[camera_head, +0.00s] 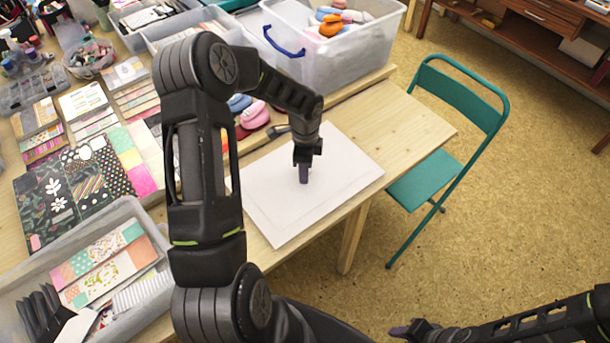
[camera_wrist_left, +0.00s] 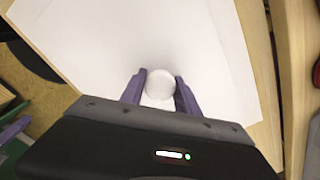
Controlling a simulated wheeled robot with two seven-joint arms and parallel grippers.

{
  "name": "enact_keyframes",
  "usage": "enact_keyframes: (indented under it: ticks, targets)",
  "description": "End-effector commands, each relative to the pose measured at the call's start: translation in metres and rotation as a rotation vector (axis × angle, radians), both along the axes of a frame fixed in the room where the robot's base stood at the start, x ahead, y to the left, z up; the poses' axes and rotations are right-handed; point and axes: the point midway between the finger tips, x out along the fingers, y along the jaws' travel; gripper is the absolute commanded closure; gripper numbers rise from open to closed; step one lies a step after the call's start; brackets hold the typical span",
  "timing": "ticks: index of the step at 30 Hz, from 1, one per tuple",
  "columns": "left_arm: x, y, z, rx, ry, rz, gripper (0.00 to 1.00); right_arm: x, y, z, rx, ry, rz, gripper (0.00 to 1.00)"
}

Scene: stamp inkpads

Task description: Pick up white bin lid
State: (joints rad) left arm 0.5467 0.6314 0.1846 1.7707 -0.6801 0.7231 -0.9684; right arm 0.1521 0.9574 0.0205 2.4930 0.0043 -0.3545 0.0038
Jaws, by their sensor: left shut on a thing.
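The white bin lid (camera_head: 340,190) is a flat, pale rectangle on the front right corner of the wooden table. It also fills much of the left wrist view (camera_wrist_left: 90,40). My left gripper (camera_head: 303,178) points down over its middle. In the left wrist view its purple fingers (camera_wrist_left: 160,88) close on the sides of a round white knob (camera_wrist_left: 159,84) on the lid. I cannot tell whether the lid is raised off the table. My right gripper (camera_head: 408,329) is at the bottom right, away from the lid; its jaws are unclear.
A clear bin (camera_head: 350,65) with a blue handle holds colourful inkpads behind the lid. Pink inkpads (camera_head: 254,113) lie between my arm and the bin. A grey tray (camera_head: 125,215) stands at front left. A green folding chair (camera_head: 428,180) stands right of the table.

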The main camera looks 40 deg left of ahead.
Motion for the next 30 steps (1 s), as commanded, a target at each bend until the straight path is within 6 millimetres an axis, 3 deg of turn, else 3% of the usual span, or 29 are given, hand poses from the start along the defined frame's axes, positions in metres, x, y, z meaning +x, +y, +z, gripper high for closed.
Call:
enact_keyframes:
  ticks: [8, 22, 26, 30]
  targets:
    - [0.000, 0.000, 0.000, 0.000, 0.000, 0.000, 1.00, 0.000, 0.000, 0.000, 0.000, 0.000, 0.000, 0.64]
    - [0.001, 0.000, 0.003, 0.001, -0.002, 0.000, 1.00, 0.000, 0.000, 0.000, 0.000, 0.000, 0.000, 0.64]
    - [0.001, 0.001, 0.014, 0.002, -0.004, 0.000, 1.00, 0.000, 0.000, -0.003, 0.001, -0.001, 0.000, 0.64]
    - [0.001, 0.001, 0.037, 0.003, -0.005, 0.001, 1.00, 0.001, 0.000, -0.006, 0.002, -0.003, 0.000, 0.64]
